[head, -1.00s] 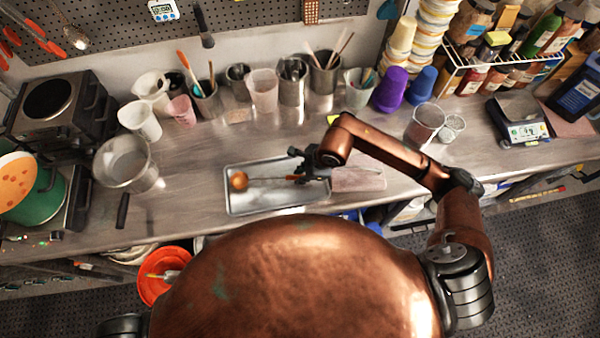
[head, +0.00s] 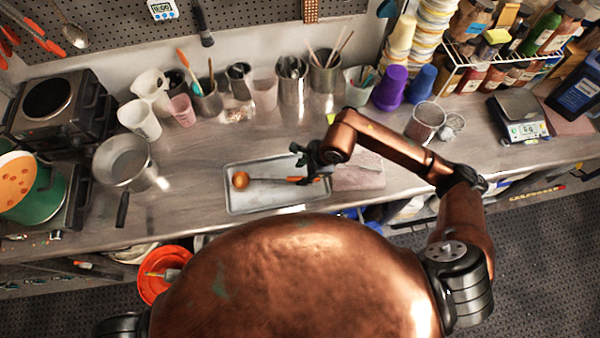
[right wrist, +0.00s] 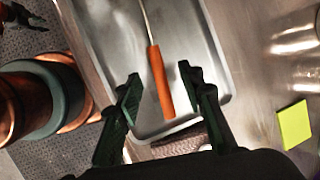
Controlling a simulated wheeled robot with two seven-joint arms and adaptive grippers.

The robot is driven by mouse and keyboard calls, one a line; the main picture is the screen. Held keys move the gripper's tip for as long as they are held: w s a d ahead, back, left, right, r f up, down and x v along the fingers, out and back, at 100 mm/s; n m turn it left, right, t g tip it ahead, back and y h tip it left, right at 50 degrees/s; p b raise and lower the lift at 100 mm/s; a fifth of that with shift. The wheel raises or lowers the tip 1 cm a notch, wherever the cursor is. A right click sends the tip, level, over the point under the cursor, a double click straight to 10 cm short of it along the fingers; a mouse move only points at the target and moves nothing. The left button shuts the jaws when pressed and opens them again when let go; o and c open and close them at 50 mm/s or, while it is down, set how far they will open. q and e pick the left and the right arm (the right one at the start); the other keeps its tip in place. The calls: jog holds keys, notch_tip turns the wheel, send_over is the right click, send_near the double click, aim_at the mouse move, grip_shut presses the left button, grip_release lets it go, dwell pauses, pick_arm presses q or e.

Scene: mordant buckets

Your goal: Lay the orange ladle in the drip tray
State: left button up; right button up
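The orange ladle (head: 240,180) lies in the drip tray (head: 233,206), its bowl at the tray's left and its orange handle toward the right end. In the right wrist view the orange handle (right wrist: 158,80) and thin shaft lie over the tray floor (right wrist: 205,60). My right gripper (head: 303,163) is above the handle end. In the right wrist view my right gripper (right wrist: 160,95) is open, one finger on each side of the handle, with visible gaps on both sides. My left gripper is not in view.
A pale reddish slab (head: 358,172) sits right of the tray. A pan (head: 122,160) stands to the left, with its handle toward the front edge. Cups and tool pots (head: 292,85) line the back. A scale (head: 518,115) is at the right. Counter between pan and tray is clear.

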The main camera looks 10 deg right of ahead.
jog(key=v, duration=1)
jog(key=shift+s, duration=0.1)
dwell(0.3)
